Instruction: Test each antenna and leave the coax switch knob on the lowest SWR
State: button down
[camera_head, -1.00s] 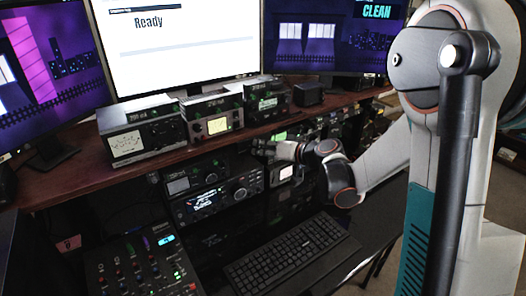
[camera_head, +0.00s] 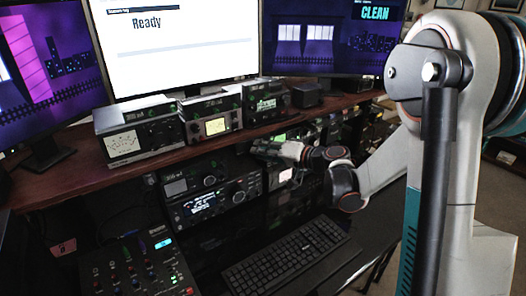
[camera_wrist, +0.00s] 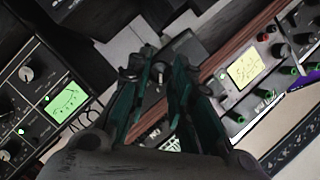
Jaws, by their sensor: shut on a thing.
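In the wrist view, my gripper (camera_wrist: 158,76) has its two green fingers closed around a dark knob with a light mark, on a dark box. I take it as the coax switch knob (camera_wrist: 158,70); its position labels cannot be read. In the head view, my gripper (camera_head: 256,148) is just below the shelf edge, by the stacked radios. The knob is hidden there. A lit meter (camera_wrist: 65,101) is at the left of the wrist view and another lit meter (camera_wrist: 246,69) at the right. Their readings are too small to tell.
The screen (camera_head: 180,40) reads "Ready"; the right screen (camera_head: 330,35) reads "CLEAN". A wooden shelf (camera_head: 70,187) carries several units, including a white-dial meter (camera_head: 124,143). A keyboard (camera_head: 285,257) and mixer (camera_head: 140,265) lie below. Radios crowd the space around my gripper.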

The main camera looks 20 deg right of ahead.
jog(key=c, duration=1.4)
grip_release()
jog(key=v, duration=1.2)
jog(key=shift+c, duration=0.6)
grip_shut()
jog(key=shift+f, duration=0.1)
